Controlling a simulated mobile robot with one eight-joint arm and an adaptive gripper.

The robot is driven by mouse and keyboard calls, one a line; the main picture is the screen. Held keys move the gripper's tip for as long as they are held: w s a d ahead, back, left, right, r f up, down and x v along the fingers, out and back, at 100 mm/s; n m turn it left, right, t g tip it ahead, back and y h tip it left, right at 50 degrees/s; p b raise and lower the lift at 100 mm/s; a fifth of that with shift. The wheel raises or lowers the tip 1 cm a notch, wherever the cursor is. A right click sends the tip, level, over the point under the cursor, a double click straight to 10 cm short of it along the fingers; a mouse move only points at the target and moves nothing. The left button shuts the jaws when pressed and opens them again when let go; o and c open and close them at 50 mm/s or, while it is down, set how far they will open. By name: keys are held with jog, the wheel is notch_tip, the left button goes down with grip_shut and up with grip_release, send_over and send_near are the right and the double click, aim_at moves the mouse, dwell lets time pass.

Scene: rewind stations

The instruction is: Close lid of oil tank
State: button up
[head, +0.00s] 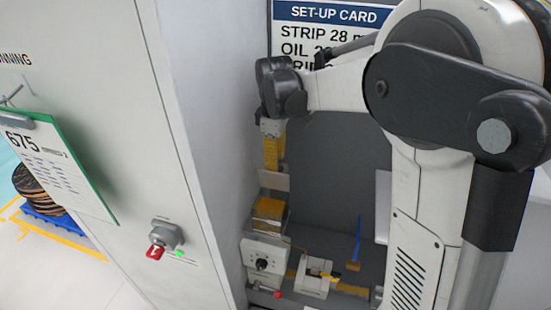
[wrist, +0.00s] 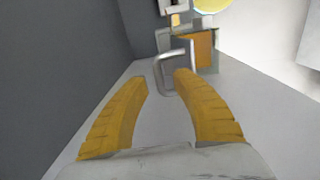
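The oil tank is most likely the small box with an orange-brown top (head: 268,208), low on the station in the head view. A pale plate (head: 273,181) stands above its far edge, perhaps the raised lid. My gripper (head: 271,168) points down just above that plate, its yellow fingers overlapping in this view. In the wrist view, the two yellow fingers (wrist: 161,77) are apart. A grey loop handle (wrist: 176,93) lies at the fingertips, close to the right one; contact cannot be told. The orange face (wrist: 205,48) shows beyond the handle.
A pale cabinet wall (head: 195,130) rises close left of my gripper. A panel with a dial (head: 263,262), a small fixture (head: 317,277) and a blue upright part (head: 357,240) sit below and right.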

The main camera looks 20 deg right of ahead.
jog(key=shift+f, duration=0.1)
grip_shut()
jog(key=shift+s, duration=0.1)
dwell(0.4)
